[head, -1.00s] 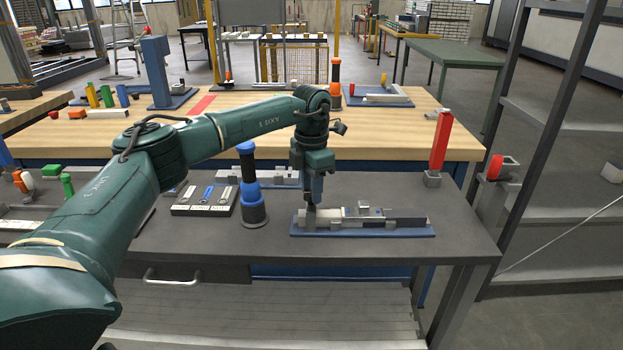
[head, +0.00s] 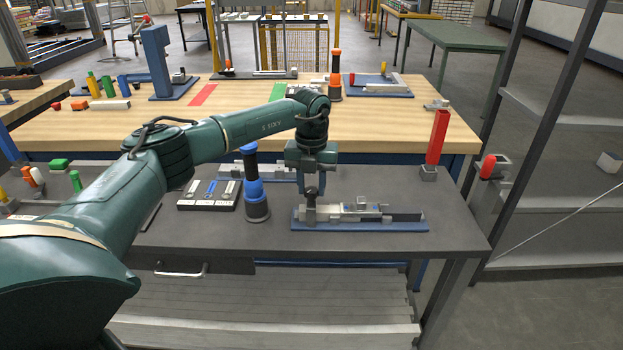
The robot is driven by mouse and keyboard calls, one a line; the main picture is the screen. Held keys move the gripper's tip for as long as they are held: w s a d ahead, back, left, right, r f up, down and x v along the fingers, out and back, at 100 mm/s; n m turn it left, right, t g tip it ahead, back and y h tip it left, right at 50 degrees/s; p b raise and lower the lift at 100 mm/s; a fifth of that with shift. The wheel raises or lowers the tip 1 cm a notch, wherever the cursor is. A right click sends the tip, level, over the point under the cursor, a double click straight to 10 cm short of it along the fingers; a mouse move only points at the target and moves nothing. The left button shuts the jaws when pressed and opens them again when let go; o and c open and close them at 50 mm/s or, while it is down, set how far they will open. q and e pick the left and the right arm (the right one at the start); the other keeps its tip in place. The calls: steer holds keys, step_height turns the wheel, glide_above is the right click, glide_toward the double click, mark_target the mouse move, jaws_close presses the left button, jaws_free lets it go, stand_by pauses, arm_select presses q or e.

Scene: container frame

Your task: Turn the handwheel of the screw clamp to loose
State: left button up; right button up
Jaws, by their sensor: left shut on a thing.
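The screw clamp (head: 365,213) is a grey metal device on a blue base plate (head: 365,228), near the front right of the dark bench. My left gripper (head: 311,205) points down at the left end of the clamp and is shut on a part there. The handwheel at that end is mostly hidden by the gripper, so its angle cannot be read. My right gripper is not in view.
A blue and black post (head: 254,185) stands just left of the clamp, close to my forearm. A dark tray with tools (head: 209,195) lies further left. A red upright block (head: 437,138) stands at the right. The dark bench top right of the clamp is clear.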

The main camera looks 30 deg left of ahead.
mark_target(311, 189)
arm_select(q)
steer(key=shift+r+n+p, duration=0.1)
steer(key=shift+n+p, duration=0.35)
steer(key=shift+n, duration=0.65)
steer(key=o, duration=1)
step_height(311, 189, up, 13)
steer(key=shift+r+b, duration=0.1)
steer(key=shift+b, duration=0.7)
